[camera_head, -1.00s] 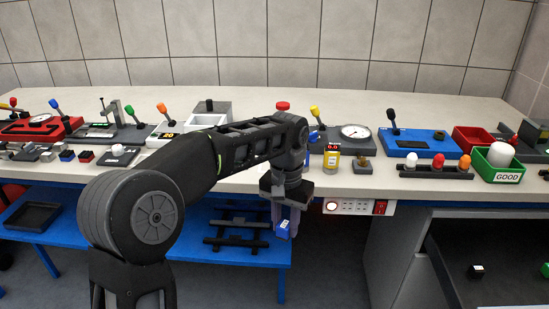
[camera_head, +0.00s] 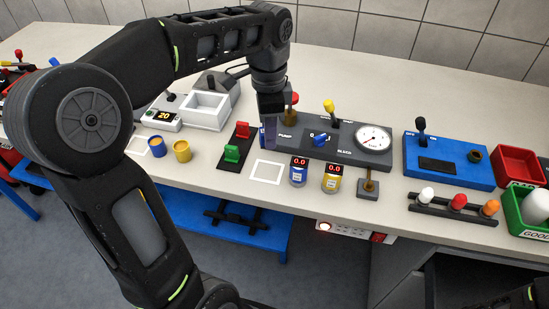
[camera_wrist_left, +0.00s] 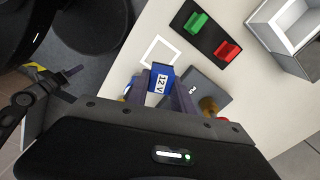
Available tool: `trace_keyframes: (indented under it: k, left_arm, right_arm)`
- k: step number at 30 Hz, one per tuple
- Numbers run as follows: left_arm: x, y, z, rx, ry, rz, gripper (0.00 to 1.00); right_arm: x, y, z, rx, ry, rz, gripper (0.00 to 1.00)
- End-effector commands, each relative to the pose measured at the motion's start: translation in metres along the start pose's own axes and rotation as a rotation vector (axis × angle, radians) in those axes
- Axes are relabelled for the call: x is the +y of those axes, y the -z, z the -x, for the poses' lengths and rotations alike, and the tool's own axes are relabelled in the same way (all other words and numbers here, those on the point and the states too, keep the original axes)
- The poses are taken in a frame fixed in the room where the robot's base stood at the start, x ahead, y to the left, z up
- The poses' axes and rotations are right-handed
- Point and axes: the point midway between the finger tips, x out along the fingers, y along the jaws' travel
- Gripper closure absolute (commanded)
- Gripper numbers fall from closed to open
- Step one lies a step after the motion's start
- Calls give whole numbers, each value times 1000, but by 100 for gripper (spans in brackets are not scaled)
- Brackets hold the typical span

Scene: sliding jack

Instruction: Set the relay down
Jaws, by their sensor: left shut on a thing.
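The relay, a blue block with a white "12 V" label (camera_wrist_left: 161,84), is between the fingers of my left gripper in the left wrist view. My left gripper (camera_head: 269,132) is shut on it, above the bench beside the pump station. In the head view only a thin blue part of the relay (camera_head: 262,138) shows; the fingers hide the rest. A white square outline (camera_head: 267,171) on the bench lies just in front of the gripper; it also shows in the left wrist view (camera_wrist_left: 148,49), beyond the relay.
A black plate with green and red switches (camera_head: 247,130) is left of the gripper. The grey gauge panel (camera_head: 347,157) is close on the right. Blue and yellow 0.0 meters (camera_head: 332,179) stand right of the outline. Two small cups (camera_head: 182,151) stand farther left.

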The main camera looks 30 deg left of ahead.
Motion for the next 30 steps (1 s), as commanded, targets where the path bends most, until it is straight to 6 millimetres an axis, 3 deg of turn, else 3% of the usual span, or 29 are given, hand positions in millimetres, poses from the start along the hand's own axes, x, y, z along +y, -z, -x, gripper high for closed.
trace_keyframes:
  k: [8, 18, 30]
  left_arm:
    - [0, 0, -7, -2, -2, 2, 100]
    - [0, 0, -60, -2, -3, 2, 100]
    - [0, 0, -68, -1, -1, 2, 100]
  right_arm:
    - [0, 0, 0, 0, 0, 0, 100]
    - [-1, 0, 2, 0, 0, 0, 100]
    - [-1, 0, 2, 0, 0, 0, 100]
